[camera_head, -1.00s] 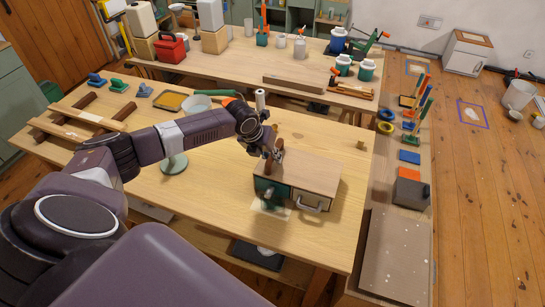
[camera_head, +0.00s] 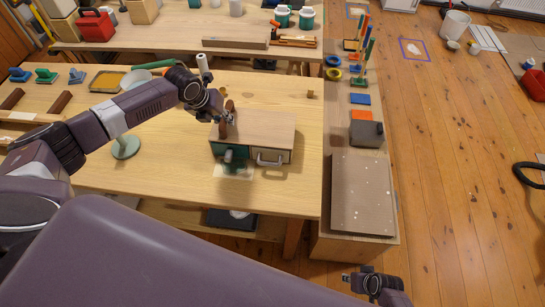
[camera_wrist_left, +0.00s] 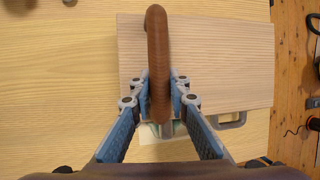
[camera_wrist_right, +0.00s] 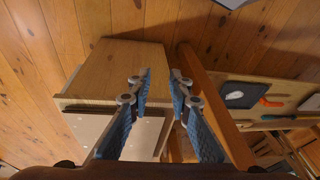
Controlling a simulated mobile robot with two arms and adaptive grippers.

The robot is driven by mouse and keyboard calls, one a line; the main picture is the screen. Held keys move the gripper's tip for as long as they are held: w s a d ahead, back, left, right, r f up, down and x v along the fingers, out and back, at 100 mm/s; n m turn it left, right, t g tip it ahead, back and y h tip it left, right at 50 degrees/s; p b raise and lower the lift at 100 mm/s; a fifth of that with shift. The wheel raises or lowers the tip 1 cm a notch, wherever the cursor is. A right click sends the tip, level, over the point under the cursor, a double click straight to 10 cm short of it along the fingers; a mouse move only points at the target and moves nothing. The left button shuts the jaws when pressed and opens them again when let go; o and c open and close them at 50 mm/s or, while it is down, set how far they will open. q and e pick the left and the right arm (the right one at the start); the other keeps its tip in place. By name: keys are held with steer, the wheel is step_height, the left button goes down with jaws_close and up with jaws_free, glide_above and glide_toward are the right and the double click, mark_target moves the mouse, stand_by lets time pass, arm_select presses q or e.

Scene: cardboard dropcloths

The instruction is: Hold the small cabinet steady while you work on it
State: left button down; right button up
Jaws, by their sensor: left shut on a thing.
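The small cabinet (camera_head: 265,127) stands on the wooden table, with a pale wood top, a green front part (camera_head: 218,150) at left and a drawer with a metal handle (camera_head: 270,160) at right. A brown upright handle (camera_head: 229,108) rises from the left part of its top. My left gripper (camera_head: 230,119) is at this handle. In the left wrist view it is shut on the brown handle (camera_wrist_left: 157,50), one finger on each side. My right gripper (camera_head: 359,281) is low at the right, away from the cabinet. In the right wrist view its fingers (camera_wrist_right: 160,78) are apart and empty.
A low bench with a speckled board (camera_head: 362,195) and a grey box (camera_head: 367,133) stands right of the table (camera_head: 150,190). The table right of the cabinet is mostly clear. Open floor (camera_head: 460,200) lies farther right.

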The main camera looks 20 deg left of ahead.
steer(key=w+a+r+n+y, duration=0.2)
steer(key=w+a+r, duration=0.3)
steer(key=w+r, duration=0.45)
step_height(320, 180, up, 30)
steer(key=n+g, duration=0.2)
steer(key=n, duration=1.4)
glide_above(274, 163)
steer(key=s+d, duration=0.1)
steer(key=d, duration=0.4)
steer(key=shift+y, duration=0.4)
steer(key=x, duration=1.1)
steer(key=shift+w+f, duration=0.2)
steer(key=shift+f, duration=0.1)
jaws_close()
steer(key=shift+d, duration=0.1)
